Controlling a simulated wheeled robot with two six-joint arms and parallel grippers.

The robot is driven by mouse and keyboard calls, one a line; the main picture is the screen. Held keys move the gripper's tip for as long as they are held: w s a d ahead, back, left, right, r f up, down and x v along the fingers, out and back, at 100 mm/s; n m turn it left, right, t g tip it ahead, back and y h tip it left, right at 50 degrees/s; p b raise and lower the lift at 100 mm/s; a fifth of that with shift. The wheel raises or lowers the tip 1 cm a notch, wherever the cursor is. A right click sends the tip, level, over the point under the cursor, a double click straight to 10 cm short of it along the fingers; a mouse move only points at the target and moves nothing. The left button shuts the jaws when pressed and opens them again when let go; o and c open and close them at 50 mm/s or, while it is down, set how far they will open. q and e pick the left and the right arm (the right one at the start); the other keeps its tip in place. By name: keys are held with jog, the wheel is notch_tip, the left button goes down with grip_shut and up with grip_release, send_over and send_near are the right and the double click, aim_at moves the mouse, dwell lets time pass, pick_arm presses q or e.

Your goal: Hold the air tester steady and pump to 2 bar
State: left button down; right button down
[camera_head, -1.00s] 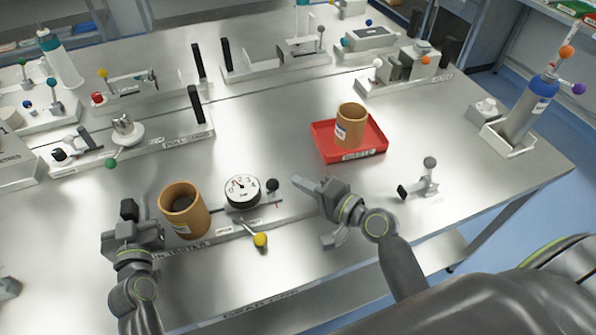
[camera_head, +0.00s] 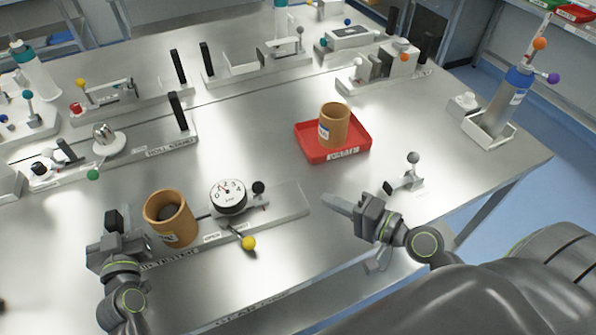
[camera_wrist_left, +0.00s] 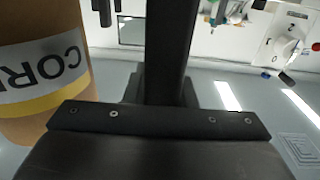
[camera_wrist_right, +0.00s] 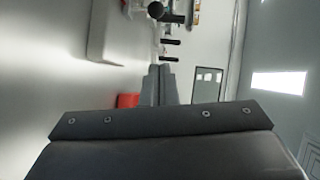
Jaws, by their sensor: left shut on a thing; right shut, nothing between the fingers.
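The air tester (camera_head: 285,208) is a flat metal base near the table's front edge. It carries a round white gauge (camera_head: 228,193), a black knob (camera_head: 258,187) and a yellow ball lever (camera_head: 249,243). I cannot read the needle surely. A brown cardboard core (camera_head: 172,222) stands upright at its left part; its label shows large in the left wrist view (camera_wrist_left: 40,65). My left gripper (camera_head: 118,238) is shut on the black post (camera_head: 112,217) at the tester's left end. My right gripper (camera_head: 338,203) is shut and empty, just right of the tester's right end.
A red tray (camera_head: 310,148) with another brown core (camera_head: 334,125) stands behind. A small stand with a grey ball (camera_head: 413,158) is right of my right gripper. A blue-topped cylinder (camera_head: 508,95) stands at the table's right edge. Bare table lies between tester and tray.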

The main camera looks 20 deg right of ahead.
aim_at(259, 192)
jog(key=c, duration=2.1)
grip_release()
